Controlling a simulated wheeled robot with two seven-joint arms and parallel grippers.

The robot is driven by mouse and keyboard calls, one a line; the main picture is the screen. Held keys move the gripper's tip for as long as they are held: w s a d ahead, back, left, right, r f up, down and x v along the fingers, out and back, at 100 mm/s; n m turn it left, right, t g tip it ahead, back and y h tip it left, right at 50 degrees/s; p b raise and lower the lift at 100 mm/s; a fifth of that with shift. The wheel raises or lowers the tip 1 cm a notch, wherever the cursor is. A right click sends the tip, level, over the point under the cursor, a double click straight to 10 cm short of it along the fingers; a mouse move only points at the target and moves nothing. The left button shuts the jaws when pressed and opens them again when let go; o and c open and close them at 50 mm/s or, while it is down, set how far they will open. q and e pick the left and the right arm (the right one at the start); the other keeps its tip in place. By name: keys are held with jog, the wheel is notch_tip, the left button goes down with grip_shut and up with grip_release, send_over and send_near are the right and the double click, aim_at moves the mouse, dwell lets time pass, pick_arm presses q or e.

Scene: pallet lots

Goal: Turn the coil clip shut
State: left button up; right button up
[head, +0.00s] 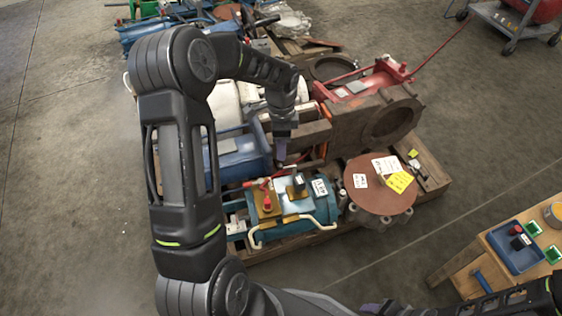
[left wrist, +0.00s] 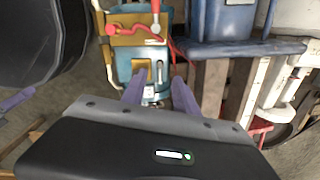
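The teal coil unit (head: 290,215) lies on the pallet, with ochre plates and cream handles on it. A red clip-like part (head: 265,197) with a red cable stands on one plate; it shows at the top of the left wrist view (left wrist: 156,22). I cannot tell for sure which part is the coil clip. My left gripper (head: 283,158) points down over the unit's back edge. In the left wrist view its purple fingers (left wrist: 158,92) are apart, with a small metal lever (left wrist: 160,72) beyond the gap. My right gripper (head: 382,308) barely shows at the bottom edge.
A rusty round flange (head: 379,184) with labels stands to the right of the unit. A blue bin (head: 237,158) and a brown housing (head: 360,130) lie behind. A wooden table (head: 472,262) with a blue tray (head: 515,258) is at lower right. The floor in front is clear.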

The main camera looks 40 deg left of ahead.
aim_at(281, 165)
pick_arm(q)
notch_tip(281, 165, down, 8)
jog(key=shift+r+b, duration=0.1)
jog(key=shift+b, duration=1.05)
grip_shut()
